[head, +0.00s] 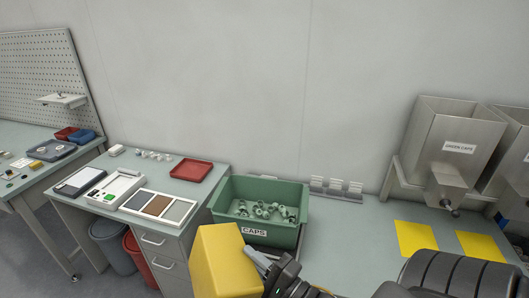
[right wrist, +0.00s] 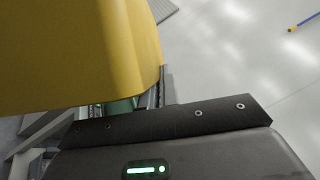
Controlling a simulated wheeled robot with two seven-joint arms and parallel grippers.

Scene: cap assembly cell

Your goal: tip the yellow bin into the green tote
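The yellow bin (head: 224,262) is in front of the green tote, low in the head view, and covers part of the tote's near left side. It looks tilted, and its opening and inside are hidden from me. My right gripper (head: 262,260) is shut on the bin's right side; in the right wrist view the bin (right wrist: 80,50) fills the upper left. The green tote (head: 284,236), labelled CAPS, stands on the bench with several pale green caps (head: 265,210) in it. My left gripper is not in view.
A red tray (head: 192,170) and a white-framed sorting tray (head: 157,207) lie on the bench to the left. A steel hopper (head: 453,140) labelled for green caps stands at the right, with yellow mats (head: 416,238) below it. Bench between tote and mats is clear.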

